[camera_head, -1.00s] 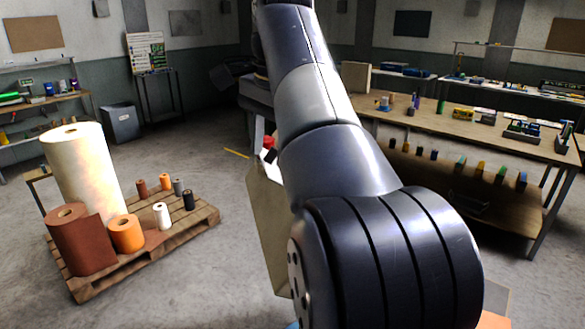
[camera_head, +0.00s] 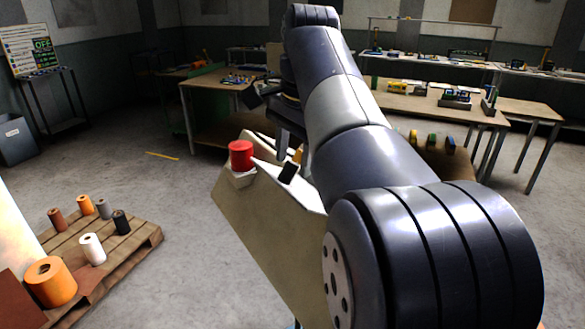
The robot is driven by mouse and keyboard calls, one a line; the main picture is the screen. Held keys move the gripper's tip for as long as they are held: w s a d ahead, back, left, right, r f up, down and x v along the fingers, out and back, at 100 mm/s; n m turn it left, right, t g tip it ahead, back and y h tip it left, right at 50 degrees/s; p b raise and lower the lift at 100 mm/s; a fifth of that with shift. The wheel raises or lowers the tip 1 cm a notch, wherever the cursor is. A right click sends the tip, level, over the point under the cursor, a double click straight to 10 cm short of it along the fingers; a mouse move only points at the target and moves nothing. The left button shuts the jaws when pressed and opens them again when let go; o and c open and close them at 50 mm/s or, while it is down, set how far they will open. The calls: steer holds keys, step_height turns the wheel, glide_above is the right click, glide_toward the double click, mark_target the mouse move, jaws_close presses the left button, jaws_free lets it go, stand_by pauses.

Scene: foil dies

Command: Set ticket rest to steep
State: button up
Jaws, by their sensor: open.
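My arm reaches away from the camera, and my gripper (camera_head: 281,138) shows only in part beside its far end. It is open, with its dark fingers just above a beige machine cabinet (camera_head: 265,235).
A pallet (camera_head: 140,240) with several rolls stands at left. A wooden workbench (camera_head: 215,85) is behind the cabinet, and another bench (camera_head: 430,101) with small items stands at back right. The grey floor between pallet and cabinet is clear.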

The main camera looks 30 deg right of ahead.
steer(key=shift+w+a+f, duration=0.1)
steer(key=shift+w+f, duration=0.1)
steer(key=shift+f, duration=0.9)
steer(key=shift+c, duration=0.5)
jaws_close()
